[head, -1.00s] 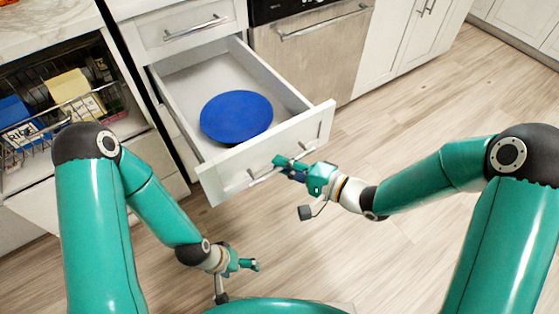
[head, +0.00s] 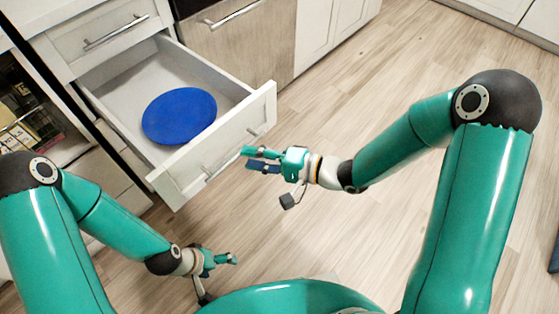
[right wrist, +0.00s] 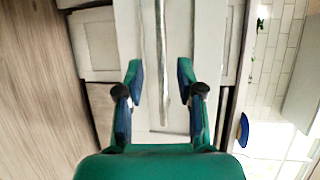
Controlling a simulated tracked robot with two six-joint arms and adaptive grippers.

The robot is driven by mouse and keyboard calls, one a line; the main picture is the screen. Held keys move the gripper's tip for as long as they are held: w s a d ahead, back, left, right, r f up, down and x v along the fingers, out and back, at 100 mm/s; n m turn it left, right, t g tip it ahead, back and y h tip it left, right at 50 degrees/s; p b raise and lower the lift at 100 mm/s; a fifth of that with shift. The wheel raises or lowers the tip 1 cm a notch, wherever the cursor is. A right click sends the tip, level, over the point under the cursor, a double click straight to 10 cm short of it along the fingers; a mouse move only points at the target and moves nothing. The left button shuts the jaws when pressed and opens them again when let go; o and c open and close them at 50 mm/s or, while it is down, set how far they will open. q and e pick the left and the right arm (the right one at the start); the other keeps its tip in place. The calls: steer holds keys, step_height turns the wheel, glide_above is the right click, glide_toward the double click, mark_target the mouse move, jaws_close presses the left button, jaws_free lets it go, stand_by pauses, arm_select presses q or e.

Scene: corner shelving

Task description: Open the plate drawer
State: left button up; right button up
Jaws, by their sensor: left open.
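The plate drawer (head: 178,184) stands pulled out from the cabinet, with a blue plate (head: 180,116) lying inside it. Its bar handle (head: 221,165) is on the front panel, and a long bar also shows upright in the right wrist view (right wrist: 162,60). My right gripper (head: 248,158) is just in front of the handle. Its fingers are apart and empty, and they also show spread in the right wrist view (right wrist: 158,75). My left gripper (head: 233,258) is open and empty, low over the floor in front of the drawer.
A closed upper drawer (head: 100,35) is above the open one. A steel-fronted appliance (head: 240,45) is to its right. A dark rack (head: 30,125) with items is at the left. Wooden floor (head: 400,60) is clear to the right.

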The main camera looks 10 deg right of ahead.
steer(key=v, duration=0.7)
steer(key=shift+s+d, duration=0.2)
steer(key=shift+s, duration=0.05)
step_height(320, 180, down, 16)
steer(key=s+a+m+g+h, duration=0.1)
steer(key=a+m+h, duration=0.15)
steer(key=h, duration=0.25)
steer(key=s+d+f+n+g+h, duration=0.5)
steer(key=s+d+f+n+g, duration=0.15)
steer(key=s+f, duration=0.45)
step_height(320, 180, up, 25)
steer(key=p, duration=2.4)
steer(key=shift+s+a+n+p, duration=0.2)
steer(key=shift+a+n+p, duration=0.05)
steer(key=shift+n+p, duration=0.15)
